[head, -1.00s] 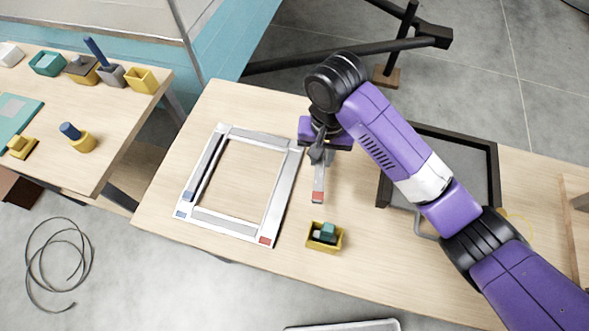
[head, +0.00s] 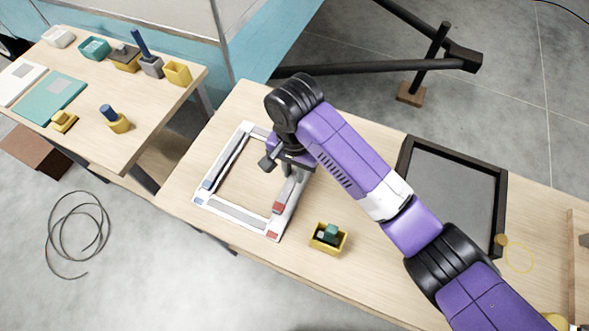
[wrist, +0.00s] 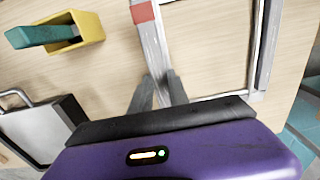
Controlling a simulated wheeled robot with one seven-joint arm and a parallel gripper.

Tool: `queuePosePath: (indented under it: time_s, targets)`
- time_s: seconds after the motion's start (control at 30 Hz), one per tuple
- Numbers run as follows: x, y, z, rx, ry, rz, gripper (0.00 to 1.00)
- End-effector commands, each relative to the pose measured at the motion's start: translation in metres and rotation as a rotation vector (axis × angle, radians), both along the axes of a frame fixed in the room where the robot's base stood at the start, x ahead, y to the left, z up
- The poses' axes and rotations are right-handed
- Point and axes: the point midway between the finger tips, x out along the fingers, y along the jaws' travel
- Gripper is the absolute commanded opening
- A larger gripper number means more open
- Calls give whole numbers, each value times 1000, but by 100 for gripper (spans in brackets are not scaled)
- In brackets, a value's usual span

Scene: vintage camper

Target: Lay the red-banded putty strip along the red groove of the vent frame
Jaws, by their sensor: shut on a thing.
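The pale vent frame (head: 238,214) lies on the wooden table in the head view, with a red mark (head: 272,235) at its near right corner and a blue mark at its near left corner. My gripper (head: 287,172) is shut on the grey red-banded putty strip (head: 283,200), over the frame's right rail. The strip's red end points toward the red-marked corner. In the wrist view, the strip (wrist: 152,45) runs out from between my fingers (wrist: 160,92). Whether it touches the groove is unclear. A dark blue-ended strip (head: 222,165) lies along the left rail.
A small yellow box (head: 328,245) with a teal-handled item stands right of the frame's near corner. A dark-rimmed tray (head: 450,190) lies to the right. A second table (head: 90,125) at left holds several blocks and cups.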

Motion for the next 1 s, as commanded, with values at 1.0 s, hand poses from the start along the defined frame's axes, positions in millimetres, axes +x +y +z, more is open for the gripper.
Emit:
queuePosePath:
  time_s: [1.0]
  targets:
    - [0, 0, -58, 0, 0, 1, 0]
